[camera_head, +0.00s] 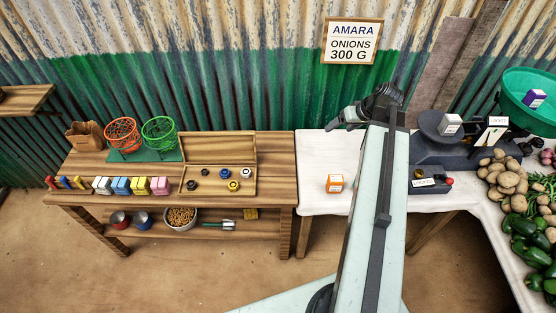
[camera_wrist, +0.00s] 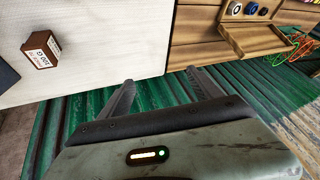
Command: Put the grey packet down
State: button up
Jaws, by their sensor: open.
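The grey packet (camera_head: 451,124), a small pale block with a printed label, sits in the dark pan (camera_head: 430,124) of the balance. It is out of the wrist view. My gripper (camera_head: 348,118) is to the left of the packet, over the back of the white table, clear of it. In the wrist view my gripper (camera_wrist: 160,90) shows two fingers spread apart with nothing between them.
A green pan (camera_head: 516,86) at right holds a blue packet (camera_head: 535,98). Potatoes (camera_head: 503,179) and green peppers (camera_head: 523,233) lie at right. A wooden tray (camera_head: 250,192) stands left.

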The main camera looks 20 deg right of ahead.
jog(key=s+a+f+g+h, duration=0.1)
jog(key=a+g, duration=0.1)
jog(key=a, duration=0.8)
jog(key=s+a+f+g+h, duration=0.1)
jog(key=a, duration=0.8)
jog(key=s+a+f+n+g, duration=0.1)
jog(key=s+a+g, duration=0.1)
jog(key=a, duration=0.8)
jog(key=shift+a+f+g+h, duration=0.15)
jog(key=shift+a+g+h, duration=0.15)
jog(key=shift+h, duration=0.1)
